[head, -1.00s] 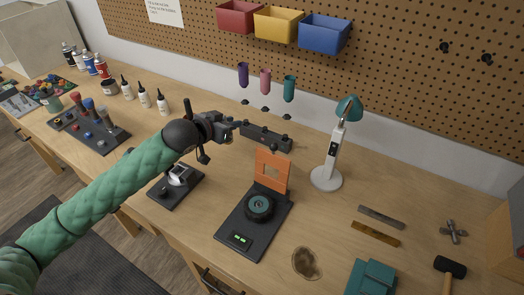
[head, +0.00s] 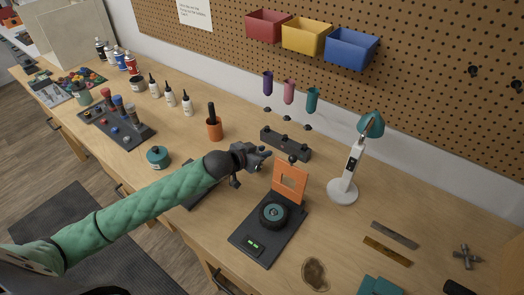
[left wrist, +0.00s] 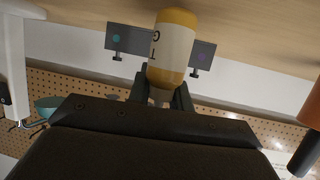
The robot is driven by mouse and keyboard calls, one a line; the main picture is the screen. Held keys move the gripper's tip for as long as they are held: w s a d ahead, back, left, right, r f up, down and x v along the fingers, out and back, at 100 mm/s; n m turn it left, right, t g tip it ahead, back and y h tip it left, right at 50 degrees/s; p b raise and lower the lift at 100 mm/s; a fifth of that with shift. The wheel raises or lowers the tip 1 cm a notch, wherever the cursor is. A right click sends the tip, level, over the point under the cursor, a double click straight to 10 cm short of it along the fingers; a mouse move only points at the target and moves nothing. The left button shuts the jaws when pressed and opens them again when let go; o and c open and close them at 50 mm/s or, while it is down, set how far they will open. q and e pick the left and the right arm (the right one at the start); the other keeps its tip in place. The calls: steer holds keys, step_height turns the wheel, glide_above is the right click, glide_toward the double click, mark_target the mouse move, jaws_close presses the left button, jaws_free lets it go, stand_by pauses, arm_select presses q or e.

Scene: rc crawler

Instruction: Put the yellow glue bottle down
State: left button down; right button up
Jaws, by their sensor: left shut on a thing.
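The yellow glue bottle (left wrist: 173,50), with a pale label, shows in the left wrist view. My left gripper (left wrist: 161,92) is shut on it, with a dark finger on each side. In the head view my left gripper (head: 262,160) is just in front of the dark rack (head: 285,143), left of the orange upright plate; the bottle is not clear there. Behind the bottle in the wrist view stands the rack (left wrist: 130,40), with teal and purple marks. Whether the bottle's end touches anything is not clear. My right gripper is not in view.
A black stand with a wheel (head: 275,212) and orange plate (head: 291,181) is close right of the gripper. A lamp (head: 346,180) stands further right. An orange holder (head: 214,130) and several white bottles (head: 187,105) are to the left. Bare table lies between holder and rack.

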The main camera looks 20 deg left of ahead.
arm_select(q)
steer(key=shift+f, duration=0.35)
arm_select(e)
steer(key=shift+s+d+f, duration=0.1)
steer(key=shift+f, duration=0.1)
arm_select(q)
steer(key=c, duration=1.3)
jaws_free()
steer(key=shift+f, duration=0.1)
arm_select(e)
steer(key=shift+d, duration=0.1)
arm_select(q)
steer(key=shift+s+a, duration=0.1)
steer(key=shift+s, duration=0.1)
steer(key=shift+b+v, duration=2)
steer(key=shift+v, duration=3.8)
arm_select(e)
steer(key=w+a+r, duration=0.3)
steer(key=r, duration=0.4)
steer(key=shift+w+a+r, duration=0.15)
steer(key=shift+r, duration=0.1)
